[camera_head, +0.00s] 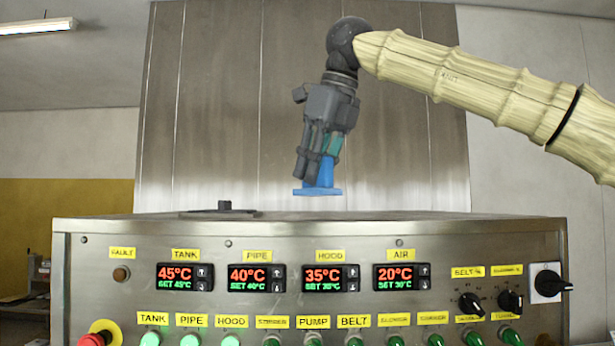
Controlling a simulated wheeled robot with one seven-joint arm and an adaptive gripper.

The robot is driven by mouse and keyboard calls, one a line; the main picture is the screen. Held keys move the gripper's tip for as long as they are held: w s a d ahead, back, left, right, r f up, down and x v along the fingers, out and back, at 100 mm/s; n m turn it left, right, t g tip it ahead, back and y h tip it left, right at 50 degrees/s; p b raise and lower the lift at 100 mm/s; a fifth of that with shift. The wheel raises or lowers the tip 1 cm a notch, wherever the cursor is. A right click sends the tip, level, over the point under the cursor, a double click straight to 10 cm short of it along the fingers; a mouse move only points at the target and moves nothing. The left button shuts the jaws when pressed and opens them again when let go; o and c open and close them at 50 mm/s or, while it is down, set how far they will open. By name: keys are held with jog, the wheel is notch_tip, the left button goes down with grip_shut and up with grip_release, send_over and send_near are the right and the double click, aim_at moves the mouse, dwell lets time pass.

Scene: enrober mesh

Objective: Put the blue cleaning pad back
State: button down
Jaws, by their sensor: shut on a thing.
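The blue cleaning pad (318,191) shows in the head view, above the top of the metal machine. It has a flat blue base with a blue upright part rising between the fingers. My gripper (316,170) points down and is shut on that upright part. The flat base hangs below the fingertips and looks apart from the machine's top. The fingers hide part of the pad's upright part.
The machine's control panel (310,240) fills the front, with temperature displays, knobs and buttons. A dark low fitting (223,208) sits on the machine's top, left of the pad. A tall metal panel (230,120) stands behind. The machine's top surface is seen nearly edge-on.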

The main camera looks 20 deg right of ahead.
aim_at(307, 190)
jog(key=shift+w+a, duration=0.15)
jog(key=shift+w, duration=0.8)
jog(key=shift+w+p, duration=0.55)
jog(key=shift+p, duration=0.15)
notch_tip(307, 190, down, 2)
jog(key=shift+f+p, duration=0.1)
jog(key=shift+p, duration=0.55)
jog(key=shift+f+p, duration=0.3)
jog(key=shift+f, duration=0.5)
jog(key=shift+f, duration=0.1)
jog(key=c, duration=1.3)
grip_release()
